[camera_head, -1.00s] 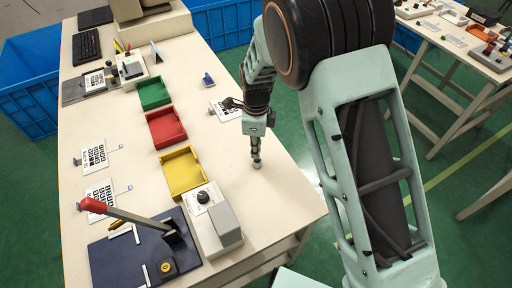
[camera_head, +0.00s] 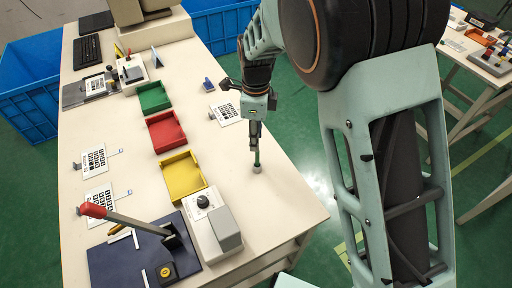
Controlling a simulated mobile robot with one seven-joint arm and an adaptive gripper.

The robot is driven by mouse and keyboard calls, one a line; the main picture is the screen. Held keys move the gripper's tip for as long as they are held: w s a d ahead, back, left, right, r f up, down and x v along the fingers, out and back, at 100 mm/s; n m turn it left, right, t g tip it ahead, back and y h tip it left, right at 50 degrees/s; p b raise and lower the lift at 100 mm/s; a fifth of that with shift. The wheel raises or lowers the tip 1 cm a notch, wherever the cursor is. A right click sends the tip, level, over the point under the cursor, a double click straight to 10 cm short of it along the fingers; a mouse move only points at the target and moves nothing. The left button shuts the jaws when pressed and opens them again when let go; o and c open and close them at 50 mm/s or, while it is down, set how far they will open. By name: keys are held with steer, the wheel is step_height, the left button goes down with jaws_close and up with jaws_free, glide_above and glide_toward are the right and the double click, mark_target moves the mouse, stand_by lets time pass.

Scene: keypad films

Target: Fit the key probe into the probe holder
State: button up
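A thin green upright stick, which looks like the key probe (camera_head: 257,157), stands on the right part of the cream table. Its lower end meets a small round grey base (camera_head: 257,169), which looks like the probe holder. At this size I cannot tell how deep the probe sits in it. My gripper (camera_head: 255,147) points down directly above, its fingertips at the probe's upper end. The gap between the fingers is too small to see, so I cannot tell whether they grip the probe.
Green (camera_head: 154,96), red (camera_head: 166,131) and yellow (camera_head: 183,175) trays stand in a row to the left. A grey box with a knob (camera_head: 219,232) and a red-handled lever press (camera_head: 140,223) are at the front. Table around the probe is clear.

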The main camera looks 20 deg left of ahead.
steer(key=shift+r, duration=2.05)
